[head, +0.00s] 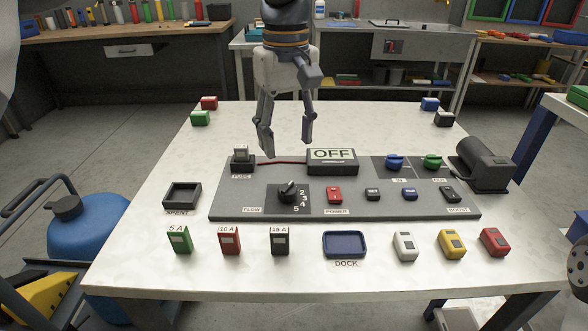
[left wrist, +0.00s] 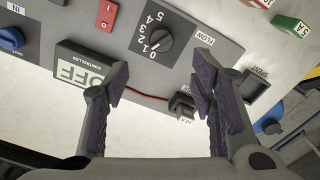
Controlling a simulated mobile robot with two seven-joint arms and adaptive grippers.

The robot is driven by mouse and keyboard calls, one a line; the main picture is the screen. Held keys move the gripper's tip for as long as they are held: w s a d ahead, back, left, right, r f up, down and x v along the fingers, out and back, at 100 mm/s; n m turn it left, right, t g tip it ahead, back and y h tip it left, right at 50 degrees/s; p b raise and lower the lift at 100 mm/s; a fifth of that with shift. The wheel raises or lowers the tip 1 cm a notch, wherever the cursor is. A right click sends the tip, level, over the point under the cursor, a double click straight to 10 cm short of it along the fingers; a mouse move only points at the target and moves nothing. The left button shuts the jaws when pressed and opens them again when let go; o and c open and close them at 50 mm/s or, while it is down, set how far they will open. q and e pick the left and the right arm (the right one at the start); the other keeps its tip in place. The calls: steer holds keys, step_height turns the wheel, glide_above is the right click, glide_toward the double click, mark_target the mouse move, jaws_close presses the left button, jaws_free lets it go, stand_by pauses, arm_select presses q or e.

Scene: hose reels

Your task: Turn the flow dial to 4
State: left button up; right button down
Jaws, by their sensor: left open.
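The flow dial (head: 290,192) is a black knob on a dark plate on the left part of the grey panel. Numbers run round its right side in the head view, with 2 to 5 readable. The left wrist view shows the dial (left wrist: 157,41) with its numbers upside down. Its pointer is too small to read surely. My left gripper (head: 287,145) is open and empty, above the panel's back edge and apart from the dial. In the left wrist view its fingers (left wrist: 160,88) are spread below the dial. My right gripper is not in view.
A display reading OFF (head: 332,161) and a fuse holder (head: 242,158) with a red cable stand behind the dial. A red power switch (head: 335,195) is to its right. Several fuses and coloured blocks line the white table's (head: 200,277) front. The air above the dial is clear.

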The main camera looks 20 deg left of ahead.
mark_target(287, 186)
arm_select(q)
step_height(287, 186, down, 10)
steer(key=shift+s+f, duration=0.15)
steer(key=shift+f, duration=0.1)
steer(key=c, duration=1.1)
